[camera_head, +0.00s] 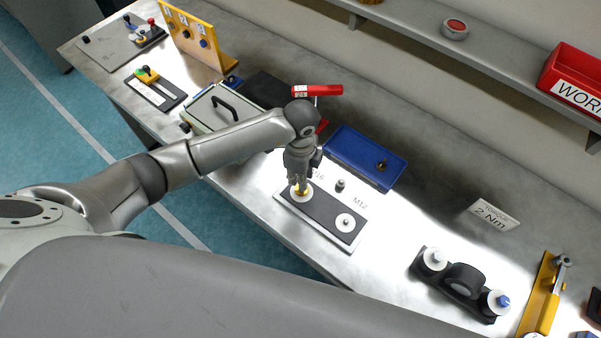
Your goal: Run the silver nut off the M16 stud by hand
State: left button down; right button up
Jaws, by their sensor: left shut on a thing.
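My left gripper (299,188) points down over the white disc (308,198) at the left end of a dark stud board (322,214), by a partly covered label ending in 16. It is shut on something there. A gold-coloured bit shows at its fingertips; I cannot tell whether this is a nut or part of the fingers. The stud is hidden by the gripper. I cannot make out the silver nut for sure. A second white disc (345,223) with a small stud is at the board's right end, near the M12 label. My right gripper is not in view.
A small grey round piece (340,185) stands just behind the board. A blue tray (352,151) with a dark piece in it is behind that. A red-handled tool (318,91) stands farther back. The bench is clear right of the board, up to a black fixture (464,281).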

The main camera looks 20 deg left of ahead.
pick_arm(q)
jog(key=shift+r+p, duration=0.55)
jog(key=shift+r, duration=1.05)
